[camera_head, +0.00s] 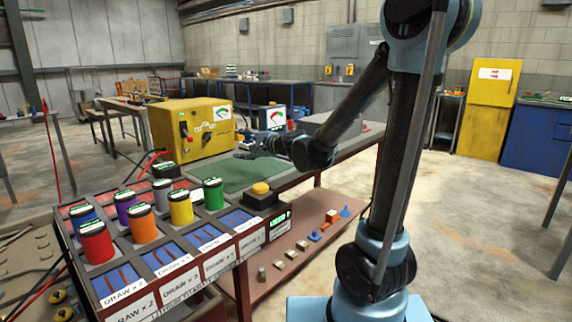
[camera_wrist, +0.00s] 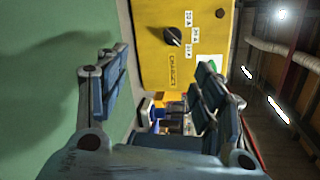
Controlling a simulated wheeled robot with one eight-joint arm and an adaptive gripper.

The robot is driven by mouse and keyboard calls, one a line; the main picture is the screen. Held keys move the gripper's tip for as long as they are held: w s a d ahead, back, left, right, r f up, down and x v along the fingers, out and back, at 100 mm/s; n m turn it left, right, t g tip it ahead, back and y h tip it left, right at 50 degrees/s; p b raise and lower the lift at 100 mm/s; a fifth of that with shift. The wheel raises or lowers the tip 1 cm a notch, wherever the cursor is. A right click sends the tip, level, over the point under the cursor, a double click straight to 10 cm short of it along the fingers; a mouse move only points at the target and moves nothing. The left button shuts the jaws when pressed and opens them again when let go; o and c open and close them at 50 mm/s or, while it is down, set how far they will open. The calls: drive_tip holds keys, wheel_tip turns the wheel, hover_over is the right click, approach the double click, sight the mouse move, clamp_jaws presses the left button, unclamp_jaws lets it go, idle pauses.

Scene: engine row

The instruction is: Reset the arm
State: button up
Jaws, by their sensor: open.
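My gripper (camera_head: 256,145) hangs over the green mat (camera_head: 232,177) on the bench, to the right of the yellow charger box (camera_head: 190,130). It looks empty. In the wrist view my gripper (camera_wrist: 160,82) has its two fingers spread apart with nothing between them. Beyond them the yellow box (camera_wrist: 160,60) shows its black knob and "CHARGER" label, and the green mat (camera_wrist: 50,70) fills the left side. My arm stands at the right of the head view, its forearm reaching left to the gripper.
A rack (camera_head: 217,228) at the front left holds several coloured cylinders and empty blue slots. A yellow button (camera_head: 260,188) on a black base stands beside it. A meter (camera_head: 276,117) is behind my gripper. Small parts lie on the lower shelf (camera_head: 312,215). The floor at right is clear.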

drive_tip(key=s+d+f+n+h, duration=0.1)
drive_tip(key=s+d, duration=0.1)
drive_tip(key=s+d+f+n+g, duration=0.1)
drive_tip(key=s+d+n, duration=0.1)
drive_tip(key=d, duration=0.1)
drive_tip(key=s+d+f+n+g+h, duration=0.1)
drive_tip(key=s+d, duration=0.1)
drive_tip(key=d, duration=0.1)
drive_tip(key=shift+d+f+n+h, duration=0.15)
drive_tip(key=shift+f+n+h, duration=0.1)
drive_tip(key=shift+n+h, duration=0.05)
drive_tip(key=s+d+f+n+g+h, duration=0.2)
drive_tip(key=s+d+f+h, duration=0.3)
drive_tip(key=s+d, duration=0.7)
drive_tip(key=s+d+f+n+g+h, duration=0.3)
drive_tip(key=s+d+f, duration=0.7)
drive_tip(key=d, duration=0.6)
drive_tip(key=s+n+h, duration=0.1)
drive_tip(key=h, duration=0.1)
drive_tip(key=shift+s+d+f+h, duration=0.2)
drive_tip(key=shift+s+f+h, duration=0.1)
drive_tip(key=shift+s, duration=0.05)
drive_tip(key=shift+w, duration=0.1)
drive_tip(key=shift+w+f, duration=0.2)
drive_tip(key=shift+w, duration=0.15)
drive_tip(key=shift+c, duration=0.3)
